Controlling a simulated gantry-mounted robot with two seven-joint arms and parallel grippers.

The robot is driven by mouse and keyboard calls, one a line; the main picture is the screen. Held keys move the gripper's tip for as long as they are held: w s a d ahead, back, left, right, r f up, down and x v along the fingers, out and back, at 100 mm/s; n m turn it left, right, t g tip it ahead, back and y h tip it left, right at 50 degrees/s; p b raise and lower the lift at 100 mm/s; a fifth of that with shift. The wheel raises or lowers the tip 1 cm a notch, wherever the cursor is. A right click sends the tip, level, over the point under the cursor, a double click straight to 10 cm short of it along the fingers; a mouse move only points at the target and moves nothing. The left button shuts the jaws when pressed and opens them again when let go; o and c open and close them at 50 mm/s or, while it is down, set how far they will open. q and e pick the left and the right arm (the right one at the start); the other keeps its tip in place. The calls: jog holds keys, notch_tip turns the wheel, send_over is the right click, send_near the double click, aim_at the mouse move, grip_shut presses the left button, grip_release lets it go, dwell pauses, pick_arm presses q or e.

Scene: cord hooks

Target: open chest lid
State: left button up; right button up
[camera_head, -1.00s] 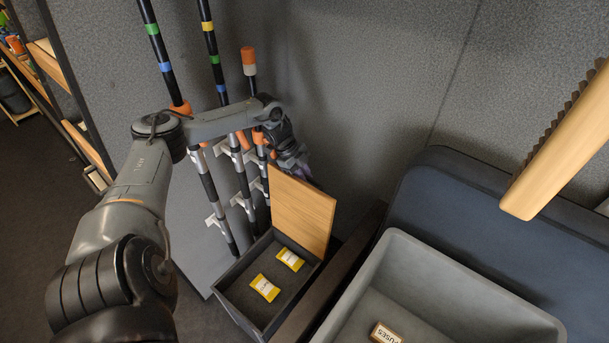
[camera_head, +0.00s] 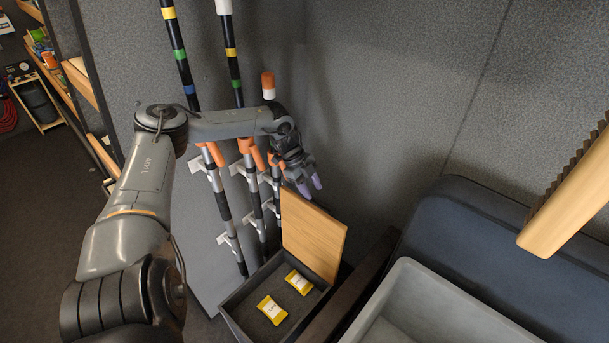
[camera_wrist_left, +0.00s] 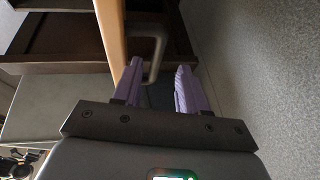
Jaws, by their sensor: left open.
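The chest (camera_head: 240,300) is a small dark box at the lower middle of the head view. Its light wooden lid (camera_head: 312,236) stands raised, tilted up at the chest's back right side. Two yellow packets, one nearer (camera_head: 271,310) and one farther (camera_head: 298,282), lie inside. My left gripper (camera_head: 311,186) is open, with purple fingers, just above and behind the lid's top edge. In the left wrist view the lid shows edge-on (camera_wrist_left: 110,35) beside the left finger. My right gripper does not show.
A large grey bin (camera_head: 440,305) stands right of the chest, with a dark blue padded object (camera_head: 480,220) behind it. Several striped poles (camera_head: 230,50) hang in white hooks on the grey wall behind my left arm. A wooden piece with a toothed edge (camera_head: 570,190) juts in at right.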

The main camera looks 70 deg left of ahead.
pick_arm(q)
jog(key=shift+v, duration=2.6)
